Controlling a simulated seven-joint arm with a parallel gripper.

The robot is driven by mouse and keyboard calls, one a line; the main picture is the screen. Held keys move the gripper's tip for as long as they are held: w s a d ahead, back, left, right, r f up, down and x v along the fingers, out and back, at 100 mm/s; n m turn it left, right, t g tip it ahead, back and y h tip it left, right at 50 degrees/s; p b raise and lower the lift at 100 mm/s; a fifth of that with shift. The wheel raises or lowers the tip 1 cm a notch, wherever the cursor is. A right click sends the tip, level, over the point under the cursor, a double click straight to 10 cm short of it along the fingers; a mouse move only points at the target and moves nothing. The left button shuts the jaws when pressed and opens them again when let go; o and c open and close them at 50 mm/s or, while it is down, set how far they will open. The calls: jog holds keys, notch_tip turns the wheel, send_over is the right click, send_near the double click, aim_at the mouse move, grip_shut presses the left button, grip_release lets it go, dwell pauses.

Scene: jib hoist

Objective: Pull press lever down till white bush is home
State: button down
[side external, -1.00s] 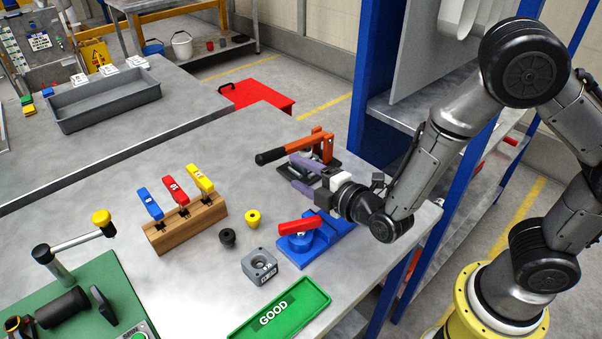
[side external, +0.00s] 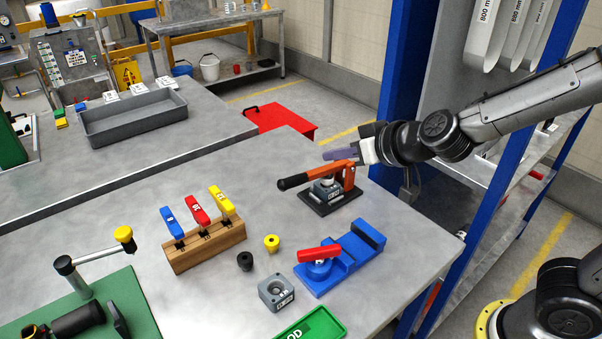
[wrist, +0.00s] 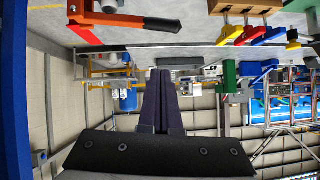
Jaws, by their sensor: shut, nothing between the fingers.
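The press (side external: 349,178) is orange and stands on a black base plate on the bench. Its orange lever with a black grip (side external: 295,181) points left and lies nearly level; it also shows in the wrist view (wrist: 145,22). A grey block (side external: 325,188) sits under the lever. I cannot make out the white bush clearly; the lever and press frame cover the block's top. My gripper (side external: 326,155) has purple fingers, shut and empty, just above and behind the press, apart from the lever. The shut fingers fill the middle of the wrist view (wrist: 161,74).
A blue fixture with a red handle (side external: 320,254), a grey block (side external: 276,291), black and yellow bushes (side external: 271,242) and a wooden rack of coloured tools (side external: 205,246) stand in front. A blue shelf post (side external: 407,90) rises close behind my wrist. A red cart (side external: 280,120) stands beyond the bench.

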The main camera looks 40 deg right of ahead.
aim_at(316, 173)
jog(key=s+f+x, duration=0.1)
jog(key=f+x, duration=0.1)
jog(key=x, duration=1)
jog(key=shift+a+f, duration=0.3)
jog(key=shift+f, duration=0.1)
jog(key=shift+s+a+f, duration=0.1)
jog(key=shift+a+f, duration=0.1)
jog(key=shift+f, duration=0.6)
jog(key=shift+s+a+f, duration=0.1)
jog(key=shift+a+f, duration=0.1)
jog(key=shift+f, duration=0.6)
